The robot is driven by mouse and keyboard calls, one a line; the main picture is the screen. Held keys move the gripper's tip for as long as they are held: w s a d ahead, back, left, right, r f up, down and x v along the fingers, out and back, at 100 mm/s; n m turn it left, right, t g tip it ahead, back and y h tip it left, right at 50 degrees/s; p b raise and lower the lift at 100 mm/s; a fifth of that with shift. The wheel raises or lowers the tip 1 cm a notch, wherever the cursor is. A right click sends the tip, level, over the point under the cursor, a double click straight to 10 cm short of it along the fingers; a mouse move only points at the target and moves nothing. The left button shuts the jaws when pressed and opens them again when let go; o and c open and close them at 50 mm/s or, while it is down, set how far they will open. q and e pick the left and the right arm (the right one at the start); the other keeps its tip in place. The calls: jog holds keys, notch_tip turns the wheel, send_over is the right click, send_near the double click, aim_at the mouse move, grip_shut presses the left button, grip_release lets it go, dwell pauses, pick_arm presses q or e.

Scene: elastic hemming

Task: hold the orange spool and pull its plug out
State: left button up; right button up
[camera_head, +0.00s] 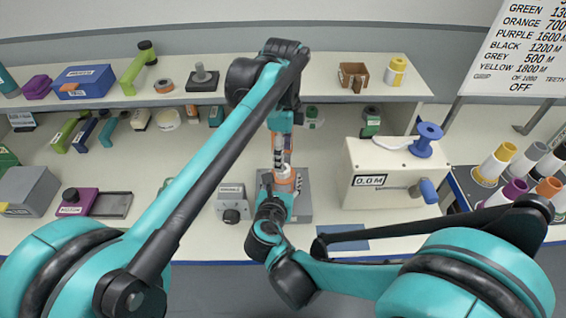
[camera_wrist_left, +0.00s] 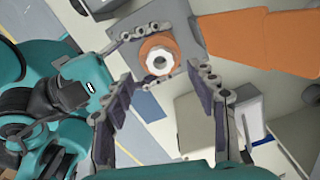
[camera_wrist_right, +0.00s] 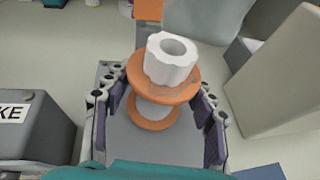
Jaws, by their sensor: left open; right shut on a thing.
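The orange spool (camera_wrist_right: 154,122) stands upright over a grey plate (camera_wrist_right: 120,150), with orange flanges and a white core. Its white ribbed plug (camera_wrist_right: 172,60) with a round hole sits at its top, above the upper flange. My right gripper (camera_wrist_right: 163,105) is shut on the spool, one finger on each side below the plug. In the left wrist view the spool (camera_wrist_left: 174,48) and plug (camera_wrist_left: 159,62) lie beyond my open left gripper (camera_wrist_left: 168,108), whose fingers are empty. In the head view the spool (camera_head: 284,180) is partly hidden by my arms.
A small knobbed box (camera_head: 233,205) stands left of the plate. A cream winder box (camera_head: 390,175) with a blue handle stands to the right. Colored cone spools (camera_head: 495,163) stand at far right. A back shelf (camera_head: 200,90) holds several items.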

pick_arm(q)
jog(key=shift+f, duration=2.7)
grip_shut()
jog(key=shift+r, duration=1.75)
jog(key=shift+r, duration=0.1)
jog(key=shift+r, duration=1.9)
jog(key=shift+w, duration=0.1)
pick_arm(e)
jog(key=o, duration=1.6)
jog(key=shift+w, duration=0.1)
